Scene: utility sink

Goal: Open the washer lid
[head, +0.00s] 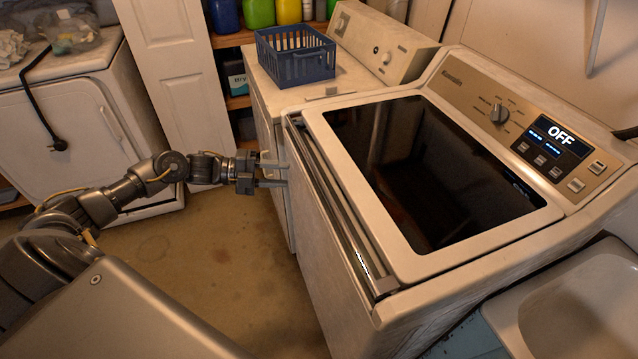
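The washer (350,300) is a worn white top-loader at the centre right. Its lid (483,241) has a white frame around a dark glass pane and lies down over the top. A dark slot with a metal strip runs along the lid's front edge. My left gripper (284,172) is open and empty, with its fingers pointing right. It is beside the washer's front face, below the lid's front left corner; I cannot tell whether it touches. My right gripper is not in view.
The control panel (519,122) behind the lid has a knob and a display reading OFF. A blue basket (296,56) sits on the neighbouring machine (352,82). A white sink (590,310) stands close at the right. Open floor (215,265) lies before the washer.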

